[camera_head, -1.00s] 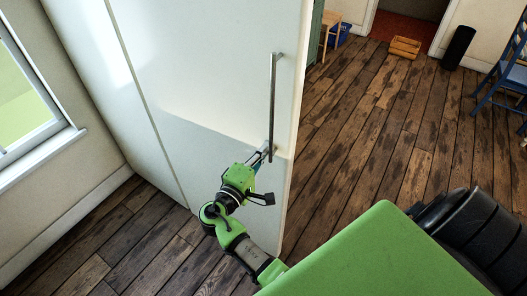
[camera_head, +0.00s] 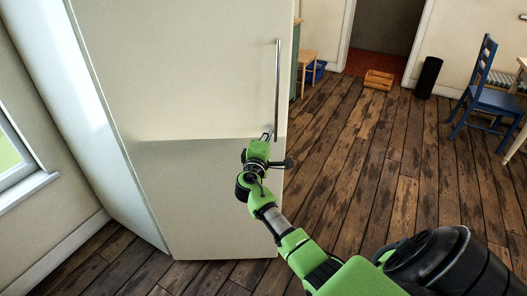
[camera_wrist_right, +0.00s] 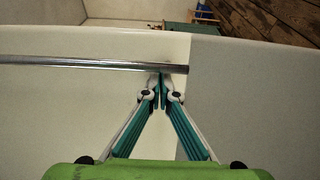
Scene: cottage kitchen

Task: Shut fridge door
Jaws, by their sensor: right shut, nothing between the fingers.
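The fridge (camera_head: 215,200) stands left of centre in the head view, its pale upper door (camera_head: 180,75) facing me. The door looks shut or nearly so; I cannot tell whether a small gap is left. A vertical metal handle (camera_head: 277,85) runs along the door's right side. My right gripper (camera_head: 266,136) is at the handle's lower end, shut and empty. In the right wrist view its fingertips (camera_wrist_right: 162,78) are together just beside the handle bar (camera_wrist_right: 80,62); I cannot tell whether they touch it. My left gripper is not in view.
A window (camera_head: 15,160) is at the left wall. Wooden floor (camera_head: 370,180) is open to the right of the fridge. Farther back are a wooden crate (camera_head: 379,79), a black bin (camera_head: 428,77) and a blue chair (camera_head: 485,95).

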